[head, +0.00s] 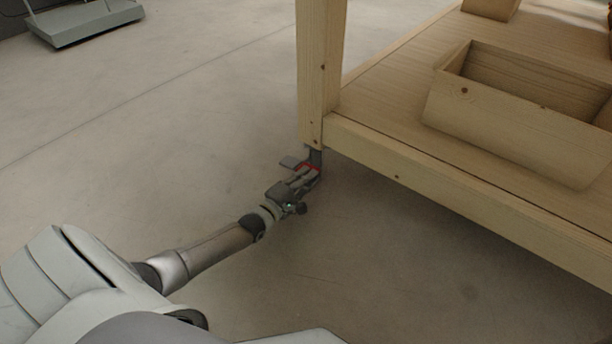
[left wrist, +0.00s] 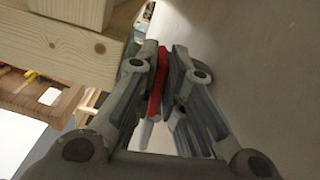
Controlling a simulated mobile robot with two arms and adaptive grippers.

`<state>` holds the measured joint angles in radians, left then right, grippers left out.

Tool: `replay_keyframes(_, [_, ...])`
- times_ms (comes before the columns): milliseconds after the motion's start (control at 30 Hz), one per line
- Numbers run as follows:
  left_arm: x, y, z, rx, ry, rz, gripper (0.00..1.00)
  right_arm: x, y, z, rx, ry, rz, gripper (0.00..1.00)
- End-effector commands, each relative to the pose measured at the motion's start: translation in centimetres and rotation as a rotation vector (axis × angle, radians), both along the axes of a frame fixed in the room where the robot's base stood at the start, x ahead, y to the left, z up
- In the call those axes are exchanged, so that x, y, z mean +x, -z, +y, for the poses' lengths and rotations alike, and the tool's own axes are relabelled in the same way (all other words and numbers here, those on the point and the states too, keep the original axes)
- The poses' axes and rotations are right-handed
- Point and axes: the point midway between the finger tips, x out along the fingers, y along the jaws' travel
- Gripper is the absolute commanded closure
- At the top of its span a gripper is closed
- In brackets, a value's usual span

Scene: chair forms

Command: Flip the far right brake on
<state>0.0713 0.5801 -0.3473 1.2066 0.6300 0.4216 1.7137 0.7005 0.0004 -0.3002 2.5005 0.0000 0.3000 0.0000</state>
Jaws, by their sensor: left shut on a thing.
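A wooden cart (head: 410,181) stands on the right in the head view, with a caster under its near corner post. My left gripper (head: 306,173) reaches in from the left, low by the floor at this caster. In the left wrist view the fingers of my left gripper (left wrist: 161,85) are closed around the red brake lever (left wrist: 158,82). Most of the caster wheel is hidden behind the fingers. My right gripper is not in view.
A wooden box (head: 500,125) sits on the cart's lower shelf. The cart's corner post (head: 321,70) rises just above the gripper. A grey wheeled base (head: 85,22) stands at the far left. The concrete floor (head: 180,120) around the arm is clear.

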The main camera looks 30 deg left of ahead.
Motion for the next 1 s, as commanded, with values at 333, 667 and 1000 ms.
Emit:
replay_keyframes(333, [-0.1, 1.3, -0.2, 0.232, 0.0, -0.015, 1.0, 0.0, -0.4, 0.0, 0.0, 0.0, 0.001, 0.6])
replay_keyframes(667, [0.0, 2.0, -0.2, 0.374, 0.001, -0.028, 1.0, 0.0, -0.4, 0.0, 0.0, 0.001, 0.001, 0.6])
replay_keyframes(1000, [-0.1, 2.1, -0.2, 0.405, 0.001, -0.03, 1.0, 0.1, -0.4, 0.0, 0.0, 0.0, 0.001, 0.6])
